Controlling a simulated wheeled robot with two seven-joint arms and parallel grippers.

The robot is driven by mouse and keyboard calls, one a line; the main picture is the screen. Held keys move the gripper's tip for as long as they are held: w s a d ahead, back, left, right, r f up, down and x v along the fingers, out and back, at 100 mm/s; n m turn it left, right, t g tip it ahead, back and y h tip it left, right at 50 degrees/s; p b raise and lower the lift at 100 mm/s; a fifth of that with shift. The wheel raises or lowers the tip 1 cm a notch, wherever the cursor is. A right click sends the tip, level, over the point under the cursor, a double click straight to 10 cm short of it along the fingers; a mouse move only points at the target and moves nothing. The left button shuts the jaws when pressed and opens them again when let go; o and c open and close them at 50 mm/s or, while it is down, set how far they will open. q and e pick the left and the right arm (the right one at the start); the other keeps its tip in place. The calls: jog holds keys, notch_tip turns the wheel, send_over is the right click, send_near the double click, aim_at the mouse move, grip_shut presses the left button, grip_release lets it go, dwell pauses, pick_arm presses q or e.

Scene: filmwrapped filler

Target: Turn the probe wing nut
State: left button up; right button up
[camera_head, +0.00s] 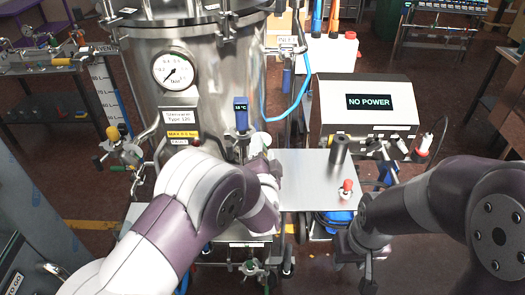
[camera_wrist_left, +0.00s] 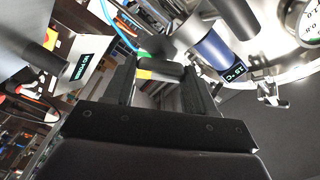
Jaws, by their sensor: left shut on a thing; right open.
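The probe (camera_head: 241,115) is a blue upright body with a small display reading about 18 °C, on the front of the steel vessel. It also shows in the left wrist view (camera_wrist_left: 207,48). My left gripper (camera_wrist_left: 165,82) is shut on a small dark part, which looks like the probe wing nut (camera_wrist_left: 160,68), with yellow and green marks at one end. In the head view my left arm hides most of the gripper and the nut. My right gripper (camera_head: 355,272) is open and empty, low at the right, below the steel shelf.
The steel vessel (camera_head: 205,75) carries a pressure gauge (camera_head: 174,70). A box reading NO POWER (camera_head: 368,102) stands at the right. A dark cylinder (camera_head: 339,155) and a red-capped item (camera_head: 346,189) stand on the steel shelf (camera_head: 302,183). A blue hose (camera_head: 300,95) runs beside the vessel.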

pick_arm(q)
jog(key=o, duration=1)
jog(key=shift+r, duration=0.15)
jog(key=shift+o, duration=0.2)
jog(key=s+b, duration=0.3)
jog(key=s, duration=0.9)
jog(key=shift+s, duration=0.3)
